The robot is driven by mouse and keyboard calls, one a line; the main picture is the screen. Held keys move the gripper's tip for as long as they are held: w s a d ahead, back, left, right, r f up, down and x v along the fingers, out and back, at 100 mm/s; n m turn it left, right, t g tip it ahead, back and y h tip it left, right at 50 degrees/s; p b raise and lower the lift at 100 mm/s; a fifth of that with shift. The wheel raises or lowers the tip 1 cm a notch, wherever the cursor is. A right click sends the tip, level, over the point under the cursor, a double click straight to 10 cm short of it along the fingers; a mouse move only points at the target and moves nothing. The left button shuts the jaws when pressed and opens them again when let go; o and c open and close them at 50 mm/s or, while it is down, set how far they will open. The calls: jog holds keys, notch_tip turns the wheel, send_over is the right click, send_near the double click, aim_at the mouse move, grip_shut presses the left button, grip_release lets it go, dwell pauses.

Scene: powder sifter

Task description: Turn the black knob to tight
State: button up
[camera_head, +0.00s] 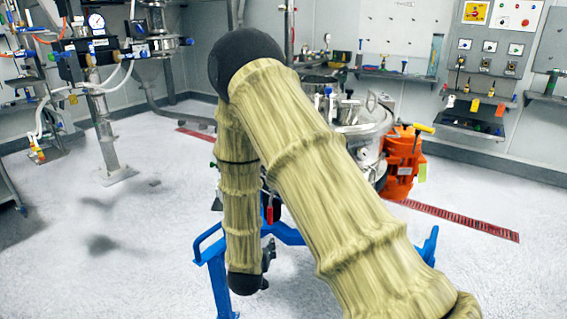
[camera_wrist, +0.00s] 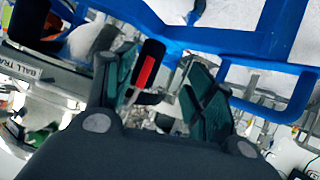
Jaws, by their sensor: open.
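My gripper (camera_wrist: 162,74) is open in the wrist view, with a green-padded finger on each side. A black handle-like piece with a red strip (camera_wrist: 148,66) shows between the fingers, closer to the left one. I cannot tell whether it is the black knob, or whether a finger touches it. In the head view a red and black handle (camera_head: 270,213) shows between my arm links, above the blue frame. The sifter's metal body (camera_head: 355,120) stands behind my arm, which hides much of it. My fingers cannot be made out in the head view.
A blue frame (camera_head: 213,268) stands around my lower arm, and its bars (camera_wrist: 240,40) cross the top of the wrist view. An orange motor unit (camera_head: 402,160) is at the right. Piping equipment (camera_head: 95,60) stands at the left. The white floor (camera_head: 130,250) is clear at left.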

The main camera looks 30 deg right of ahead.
jog(key=w+d+r+m+g+h+b, duration=0.1)
jog(key=w+d+r+m+h+b, duration=0.2)
jog(key=r, duration=0.9)
jog(key=w+d+r+m+h, duration=0.4)
jog(key=r+m+h, duration=0.1)
jog(key=r, duration=0.7)
jog(key=x, duration=1)
jog(key=shift+d+f+p, duration=0.2)
jog(key=shift+p, duration=0.1)
jog(key=c, duration=1)
